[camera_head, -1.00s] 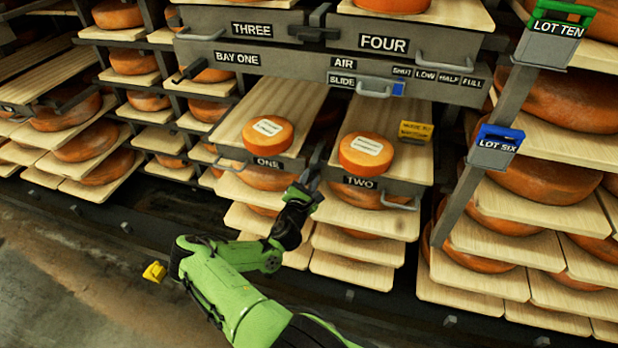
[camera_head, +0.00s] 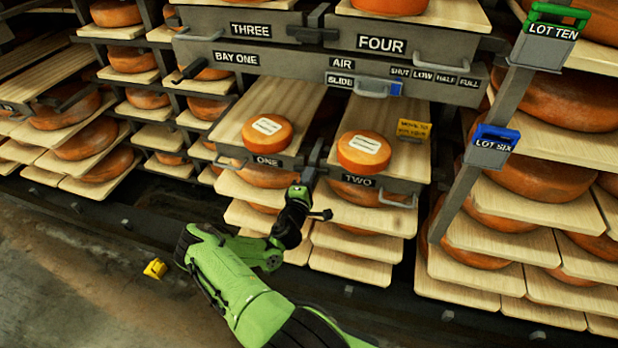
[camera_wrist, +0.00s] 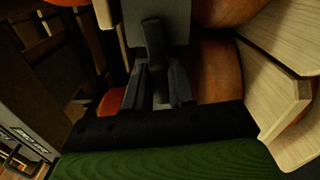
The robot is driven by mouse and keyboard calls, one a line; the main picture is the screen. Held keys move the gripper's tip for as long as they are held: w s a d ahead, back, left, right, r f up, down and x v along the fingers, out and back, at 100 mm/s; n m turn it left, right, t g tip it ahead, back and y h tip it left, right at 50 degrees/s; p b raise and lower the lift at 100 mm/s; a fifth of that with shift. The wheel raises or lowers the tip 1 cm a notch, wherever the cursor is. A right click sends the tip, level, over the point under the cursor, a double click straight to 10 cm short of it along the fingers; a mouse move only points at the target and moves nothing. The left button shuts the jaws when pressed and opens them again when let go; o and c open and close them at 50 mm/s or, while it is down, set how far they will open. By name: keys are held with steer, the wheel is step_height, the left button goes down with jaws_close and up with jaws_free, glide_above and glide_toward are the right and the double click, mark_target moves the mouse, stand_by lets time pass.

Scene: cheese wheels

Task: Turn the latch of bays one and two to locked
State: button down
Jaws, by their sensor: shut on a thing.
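The dark latch (camera_head: 316,153) sits between the fronts of bay one (camera_head: 278,162) and bay two (camera_head: 385,186). My gripper (camera_head: 308,177) reaches it from below and is shut on its handle. In the wrist view, the dark latch handle (camera_wrist: 154,42) runs down between the two fingers of my gripper (camera_wrist: 157,88), in front of a grey plate. The handle looks roughly upright in the head view, but the fingers hide its lower end. I cannot read any locked mark. Each bay holds an orange cheese wheel with a pale label on a wooden board.
A grey beam (camera_head: 300,68) labelled BAY ONE and AIR SLIDE runs above. Another latch (camera_head: 314,30) sits between bays three and four. A post with lot tags (camera_head: 493,146) rises at the right.

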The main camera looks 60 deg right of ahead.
steer(key=shift+f+m, duration=0.15)
steer(key=shift+m, duration=0.55)
steer(key=c, duration=1)
jaws_free()
steer(key=shift+c, duration=0.2)
steer(key=s+a+p, duration=0.2)
steer(key=a+p, duration=0.4)
steer(key=a, duration=0.9)
steer(key=shift+s+a, duration=0.25)
steer(key=shift+a, duration=0.1)
